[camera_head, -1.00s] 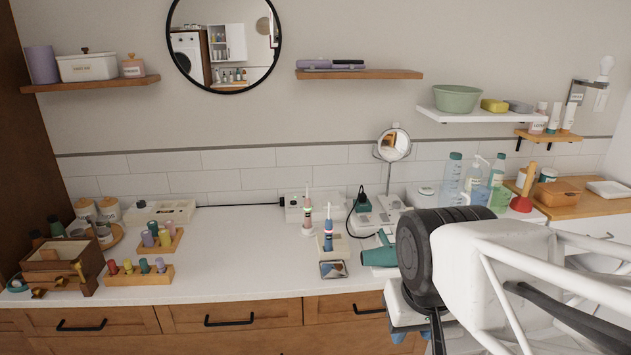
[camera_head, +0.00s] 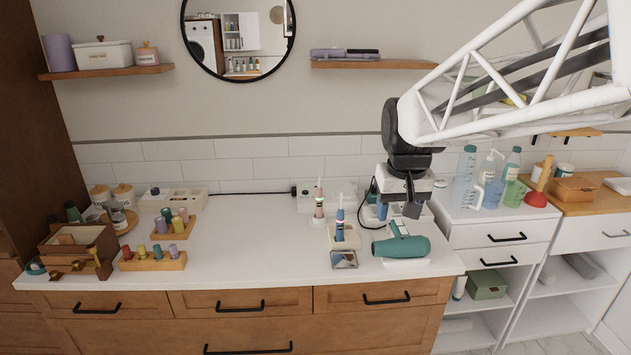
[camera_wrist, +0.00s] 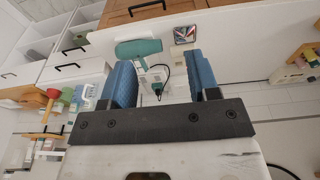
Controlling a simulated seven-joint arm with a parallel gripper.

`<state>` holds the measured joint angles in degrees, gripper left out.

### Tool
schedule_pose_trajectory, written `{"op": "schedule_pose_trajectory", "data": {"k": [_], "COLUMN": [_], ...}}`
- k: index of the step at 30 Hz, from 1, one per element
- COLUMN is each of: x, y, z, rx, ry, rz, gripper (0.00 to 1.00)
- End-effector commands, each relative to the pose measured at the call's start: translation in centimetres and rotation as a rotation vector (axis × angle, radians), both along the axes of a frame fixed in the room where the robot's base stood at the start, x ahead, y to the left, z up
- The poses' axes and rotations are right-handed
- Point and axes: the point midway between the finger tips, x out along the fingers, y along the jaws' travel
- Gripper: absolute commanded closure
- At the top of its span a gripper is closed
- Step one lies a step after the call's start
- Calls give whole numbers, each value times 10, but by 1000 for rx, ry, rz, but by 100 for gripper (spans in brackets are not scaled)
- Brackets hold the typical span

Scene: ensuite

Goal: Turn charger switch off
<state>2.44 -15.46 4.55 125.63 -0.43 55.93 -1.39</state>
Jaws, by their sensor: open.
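Two electric toothbrushes stand upright near the counter's middle, one pink-and-white (camera_head: 318,206) and one blue (camera_head: 339,222) in a pale stand. Behind them a white socket box (camera_head: 305,197) sits against the wall with a black cable. I cannot make out a charger switch or its position. My gripper (camera_head: 409,205) hangs above the counter behind the teal hair dryer and hides part of the white unit there. In the wrist view my gripper (camera_wrist: 163,82) has its two blue pads wide apart with nothing held. A dark plug with a cable (camera_wrist: 157,88) shows between them, farther off.
The teal hair dryer (camera_head: 402,246) lies on a white base at the counter's front right. A small mirror-like tray (camera_head: 344,259) is left of it. Bottles (camera_head: 490,170) stand right of my arm. The counter's left-middle (camera_head: 245,240) is clear.

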Motion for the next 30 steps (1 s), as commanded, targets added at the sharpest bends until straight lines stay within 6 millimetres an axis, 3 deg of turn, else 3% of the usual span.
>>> {"op": "schedule_pose_trajectory", "data": {"k": [17, 30], "x": [146, 254], "y": [-21, -40], "z": [-9, -40], "rx": [0, 2], "ry": [45, 80], "rz": [2, 7], "gripper": [45, 45]}}
